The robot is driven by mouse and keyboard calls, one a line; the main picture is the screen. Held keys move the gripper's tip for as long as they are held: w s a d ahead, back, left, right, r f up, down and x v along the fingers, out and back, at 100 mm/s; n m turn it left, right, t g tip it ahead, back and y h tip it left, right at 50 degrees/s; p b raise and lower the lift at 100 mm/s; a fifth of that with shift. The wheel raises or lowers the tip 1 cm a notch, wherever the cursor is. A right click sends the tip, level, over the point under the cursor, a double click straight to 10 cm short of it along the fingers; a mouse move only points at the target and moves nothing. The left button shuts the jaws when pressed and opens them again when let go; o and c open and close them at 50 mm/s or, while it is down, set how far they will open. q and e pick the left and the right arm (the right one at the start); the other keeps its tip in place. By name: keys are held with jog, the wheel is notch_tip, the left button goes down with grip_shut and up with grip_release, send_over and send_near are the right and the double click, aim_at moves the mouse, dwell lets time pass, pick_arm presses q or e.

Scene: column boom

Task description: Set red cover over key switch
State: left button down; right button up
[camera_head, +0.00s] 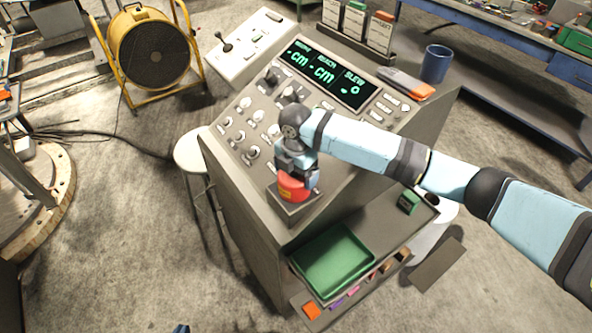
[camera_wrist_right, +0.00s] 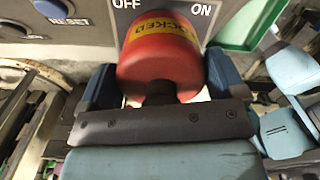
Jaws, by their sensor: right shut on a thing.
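The red cover (camera_head: 291,188) sits at the key switch plate (camera_head: 292,212) on the console's lower front corner. In the right wrist view the red cover (camera_wrist_right: 158,66) has a yellow band with partly readable lettering. My right gripper (camera_head: 298,178) points down and is shut on the cover; its blue fingers (camera_wrist_right: 160,85) are on either side of it. OFF and ON labels show on the plate behind the cover. The key switch itself is hidden, so I cannot tell whether the cover is fully seated. A blue tip of my left gripper (camera_head: 181,328) shows at the bottom edge.
The console (camera_head: 245,190) has knobs and a green display (camera_head: 327,73). A green tray (camera_head: 333,262) is below the plate, with small coloured items beside it.

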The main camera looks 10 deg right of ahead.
jog(key=o, duration=0.7)
jog(key=shift+f, duration=0.1)
notch_tip(320, 180, up, 12)
jog(key=shift+r+b, duration=0.15)
jog(key=shift+b, duration=0.75)
